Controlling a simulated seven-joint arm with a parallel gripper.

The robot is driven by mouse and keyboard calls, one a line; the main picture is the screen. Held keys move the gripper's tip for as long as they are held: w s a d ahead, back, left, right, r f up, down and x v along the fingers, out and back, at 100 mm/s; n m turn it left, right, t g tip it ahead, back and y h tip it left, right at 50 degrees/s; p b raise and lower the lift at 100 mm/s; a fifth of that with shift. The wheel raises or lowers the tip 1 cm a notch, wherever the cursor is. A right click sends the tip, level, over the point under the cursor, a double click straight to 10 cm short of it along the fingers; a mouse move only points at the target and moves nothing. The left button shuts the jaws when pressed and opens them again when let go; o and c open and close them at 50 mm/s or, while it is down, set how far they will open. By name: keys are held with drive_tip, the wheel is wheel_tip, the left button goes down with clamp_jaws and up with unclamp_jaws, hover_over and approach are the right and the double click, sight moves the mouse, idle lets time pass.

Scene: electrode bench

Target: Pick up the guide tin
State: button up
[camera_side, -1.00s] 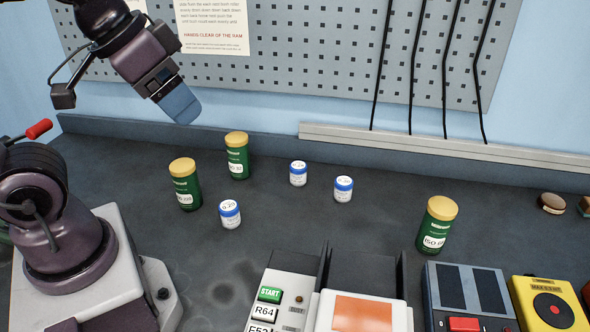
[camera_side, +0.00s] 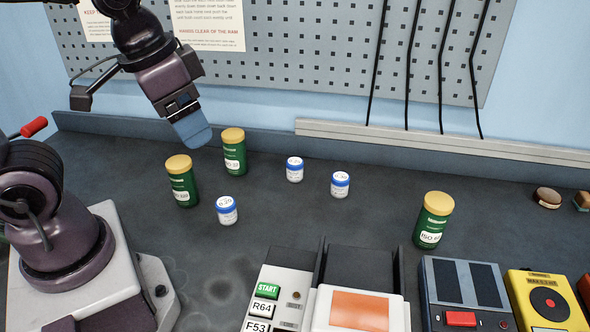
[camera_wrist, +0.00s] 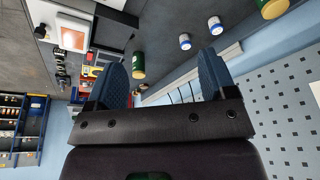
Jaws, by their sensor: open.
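Three green tins with yellow lids stand upright in the side view: a front-left tin (camera_side: 182,185), a back-left tin (camera_side: 235,156) and a right tin (camera_side: 432,224), whose label seems to begin with ISO. I cannot read which one is the guide tin. My gripper (camera_side: 195,134) is above and behind the two left tins, apart from both, with nothing held. In the wrist view my gripper (camera_wrist: 164,55) has its two blue fingers spread. A green tin (camera_wrist: 138,66) shows in the distance between them, and another green tin (camera_wrist: 272,8) is at the top right.
A press (camera_side: 356,308), a grey device (camera_side: 463,295) and a yellow box (camera_side: 546,302) line the front. A pegboard (camera_side: 300,50) rises behind.

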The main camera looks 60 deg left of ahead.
drive_tip(key=w+a+f+m+g+y, duration=0.4)
drive_tip(key=w+f+m+g+y, duration=0.1)
drive_tip(key=f, duration=0.6)
drive_tip(key=m+t+y, duration=0.6)
drive_tip(key=m+y, duration=0.1)
drive_tip(key=m, duration=0.9)
approach(295, 170)
drive_tip(key=s, duration=0.2)
drive_tip(key=s+a, duration=0.1)
drive_tip(key=s, duration=0.2)
drive_tip(key=s+a+f, duration=0.1)
drive_tip(key=s, duration=0.1)
drive_tip(key=shift+s+a+f, duration=0.1)
drive_tip(key=shift+s, duration=0.05)
drive_tip(key=w+m+t, duration=0.1)
drive_tip(key=w, duration=0.1)
drive_tip(key=w+d+m+t+h, duration=0.1)
drive_tip(key=w+m+t, duration=0.1)
drive_tip(key=shift+w+d, duration=0.2)
drive_tip(key=shift+w, duration=0.05)
drive_tip(key=x, duration=1.2)
drive_tip(key=shift+w+a+r, duration=0.2)
drive_tip(key=shift+w, duration=0.35)
drive_tip(key=c, duration=1.1)
